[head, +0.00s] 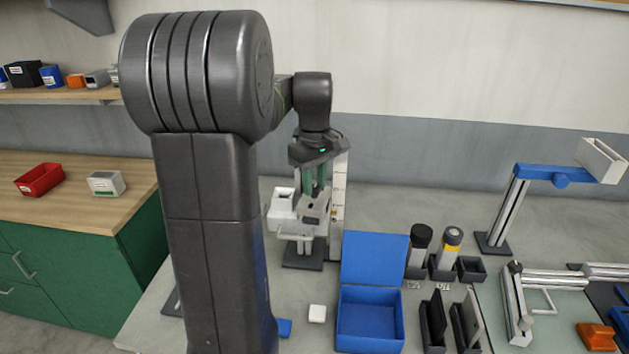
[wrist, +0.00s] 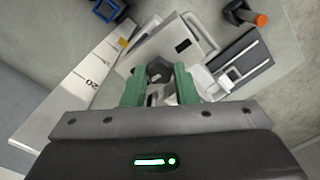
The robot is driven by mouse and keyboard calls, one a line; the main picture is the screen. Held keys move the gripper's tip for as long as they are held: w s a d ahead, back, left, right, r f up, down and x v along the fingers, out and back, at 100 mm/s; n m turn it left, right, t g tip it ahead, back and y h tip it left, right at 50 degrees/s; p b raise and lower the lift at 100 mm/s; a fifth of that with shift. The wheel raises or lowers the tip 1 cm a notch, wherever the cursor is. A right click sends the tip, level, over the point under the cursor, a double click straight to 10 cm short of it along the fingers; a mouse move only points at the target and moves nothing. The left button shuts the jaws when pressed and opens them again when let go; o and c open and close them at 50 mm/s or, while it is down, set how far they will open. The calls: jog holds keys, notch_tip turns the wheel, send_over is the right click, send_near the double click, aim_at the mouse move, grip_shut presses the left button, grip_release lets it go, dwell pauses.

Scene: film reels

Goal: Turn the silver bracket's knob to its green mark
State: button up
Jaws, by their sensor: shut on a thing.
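My gripper (head: 314,188) points down, its green fingers at the silver bracket (head: 305,222) beside the upright scale. In the wrist view the two green fingers (wrist: 159,80) stand on either side of a dark knob (wrist: 158,70) and are shut on it. The knob sits at the edge of the pale bracket plate (wrist: 165,45), which has a black slot. I cannot make out a green mark; the fingers and gripper body hide part of the knob's surroundings.
A white scale column (head: 339,200) rises just right of my gripper; its scale also shows in the wrist view (wrist: 84,75). An open blue box (head: 371,342), a small white block (head: 317,313) and black holders (head: 471,269) stand in front and to the right.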

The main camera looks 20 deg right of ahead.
aim_at(314, 187)
jog(key=o, duration=1)
notch_tip(314, 187, up, 14)
jog(key=shift+b, duration=0.4)
jog(key=shift+f, duration=0.15)
notch_tip(314, 187, down, 14)
jog(key=shift+r+p, duration=0.15)
jog(key=shift+p, duration=0.25)
